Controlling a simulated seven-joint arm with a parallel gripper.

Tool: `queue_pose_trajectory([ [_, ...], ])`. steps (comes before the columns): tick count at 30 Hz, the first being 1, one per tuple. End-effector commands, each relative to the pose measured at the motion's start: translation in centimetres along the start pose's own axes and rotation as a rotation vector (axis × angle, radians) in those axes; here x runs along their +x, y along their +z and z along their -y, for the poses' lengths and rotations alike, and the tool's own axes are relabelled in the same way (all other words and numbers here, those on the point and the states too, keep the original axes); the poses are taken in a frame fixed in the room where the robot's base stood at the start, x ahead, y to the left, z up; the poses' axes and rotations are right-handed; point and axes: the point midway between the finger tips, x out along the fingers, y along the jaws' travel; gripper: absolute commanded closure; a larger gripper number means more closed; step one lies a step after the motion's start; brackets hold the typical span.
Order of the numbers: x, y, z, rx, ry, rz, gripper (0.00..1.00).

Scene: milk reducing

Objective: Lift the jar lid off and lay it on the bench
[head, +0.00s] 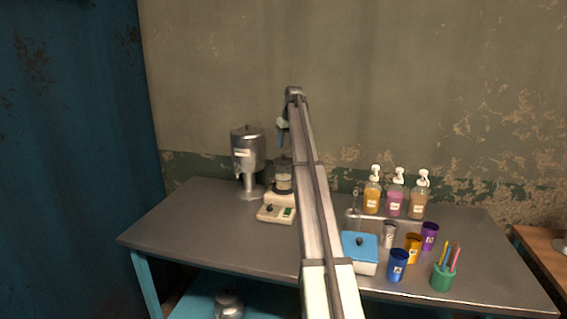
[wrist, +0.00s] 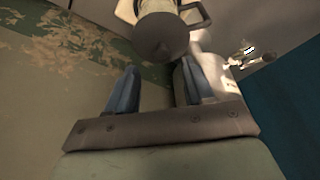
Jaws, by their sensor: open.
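The glass jar (head: 284,183) stands on a cream-coloured base unit with a small control panel, left of my arm in the head view. Its dark round lid (head: 283,162) is on top. In the wrist view the lid (wrist: 162,40) with its centre knob shows at the top, just past the fingertips. My gripper (head: 281,134) is above the jar in the head view, with blue fingers pointing down. In the wrist view my gripper (wrist: 160,80) is open, with nothing between its fingers and a gap to the lid.
A metal dispenser (head: 247,148) stands close left of the jar. My arm hides part of the bench (head: 215,225). Pump bottles (head: 395,197), coloured cups (head: 398,264), a blue-lidded box (head: 360,246) and a pen holder (head: 442,277) fill the right. The bench's front left is clear.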

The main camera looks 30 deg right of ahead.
Motion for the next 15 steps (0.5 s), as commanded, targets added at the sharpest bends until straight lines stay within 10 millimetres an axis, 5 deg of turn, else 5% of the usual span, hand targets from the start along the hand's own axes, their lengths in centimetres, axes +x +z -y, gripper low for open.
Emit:
queue_pose_trajectory([
  [15,4.8,-0.1,0.2,0.000,0.000,0.001,0.48],
])
